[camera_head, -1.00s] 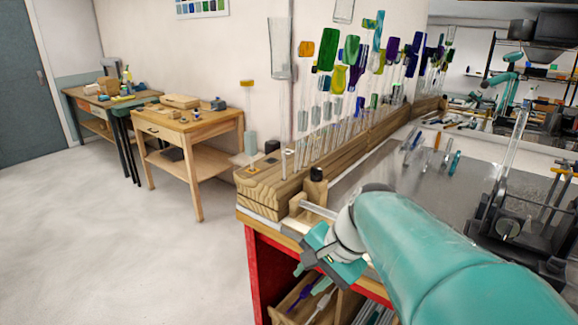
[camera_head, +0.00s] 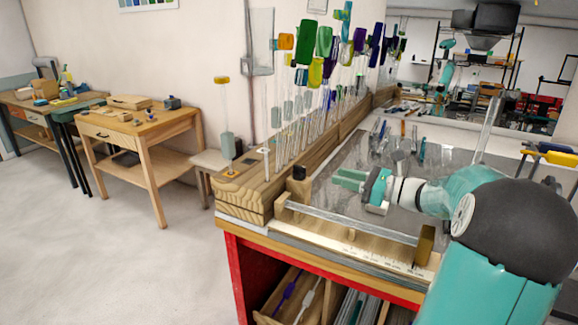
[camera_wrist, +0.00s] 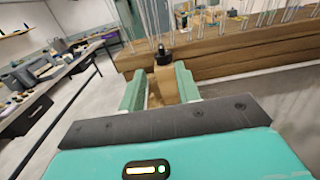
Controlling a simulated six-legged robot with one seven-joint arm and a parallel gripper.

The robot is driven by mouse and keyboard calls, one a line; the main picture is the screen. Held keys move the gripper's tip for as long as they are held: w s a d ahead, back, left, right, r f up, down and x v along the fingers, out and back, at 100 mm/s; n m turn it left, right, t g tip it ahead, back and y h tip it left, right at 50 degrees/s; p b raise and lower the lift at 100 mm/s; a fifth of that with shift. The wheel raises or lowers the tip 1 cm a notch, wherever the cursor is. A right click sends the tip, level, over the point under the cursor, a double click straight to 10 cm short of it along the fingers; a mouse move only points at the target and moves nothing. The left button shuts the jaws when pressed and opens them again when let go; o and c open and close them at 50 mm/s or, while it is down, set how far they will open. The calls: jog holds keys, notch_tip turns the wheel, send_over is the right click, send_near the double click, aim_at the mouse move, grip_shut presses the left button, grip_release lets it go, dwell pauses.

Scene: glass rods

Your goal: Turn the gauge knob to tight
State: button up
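The gauge is a long wooden bar with a pale scale (camera_head: 370,250) and a clear rod, along the front edge of the bench. A wooden block with a small black knob (camera_head: 299,173) stands at its far left end. The knob also shows in the wrist view (camera_wrist: 165,56), on top of its block (camera_wrist: 163,82). My gripper (camera_head: 335,179) is to the right of the knob, fingers pointing left toward it. The fingers are open and empty. In the wrist view the knob appears ahead of the gap between the fingertips (camera_wrist: 160,72), apparently apart from them. The knob's setting cannot be read.
A wooden rack (camera_head: 245,195) of upright glass rods with coloured tags runs behind the block. A wooden end stop (camera_head: 425,245) is at the gauge's right end. The grey bench top (camera_head: 330,205) carries several small items farther back. A wooden side table (camera_head: 140,125) stands left.

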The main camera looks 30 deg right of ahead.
aim_at(300, 166)
jog(key=x, duration=1.3)
jog(key=shift+f, duration=0.1)
grip_shut()
